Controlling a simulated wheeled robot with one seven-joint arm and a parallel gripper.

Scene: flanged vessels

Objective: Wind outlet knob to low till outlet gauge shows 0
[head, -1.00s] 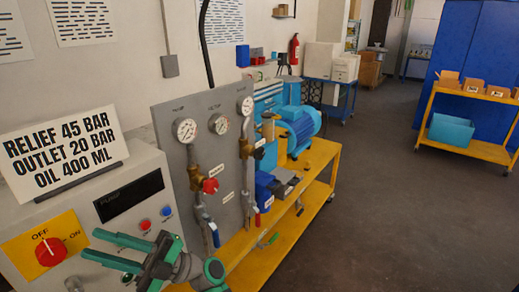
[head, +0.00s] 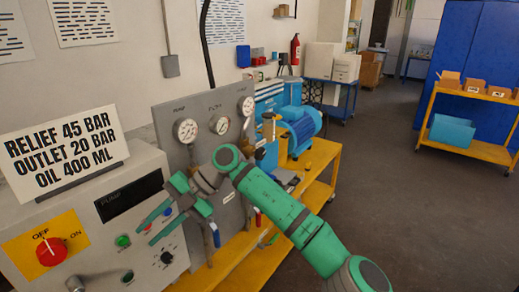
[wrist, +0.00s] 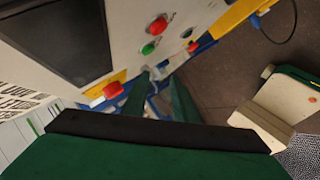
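The grey gauge board (head: 163,118) carries three round gauges: a left gauge (head: 186,131), a middle gauge (head: 220,125) and a right gauge (head: 247,106). The middle one seems to be labelled outlet; its needle is too small to read. The red knob on the left brass valve is hidden behind my gripper and arm. I cannot tell which knob is the outlet knob. My gripper (head: 146,235) is open and empty, its fingers pointing left over the control panel's buttons, in front of the board. Its fingers (wrist: 158,98) also show apart in the wrist view.
The control panel (head: 52,215) has a red off/on switch (head: 50,251), a green button (head: 123,241) and a black dial knob (head: 167,257). A sign (head: 60,148) stands on top. A yellow bench (head: 318,165) runs behind my arm.

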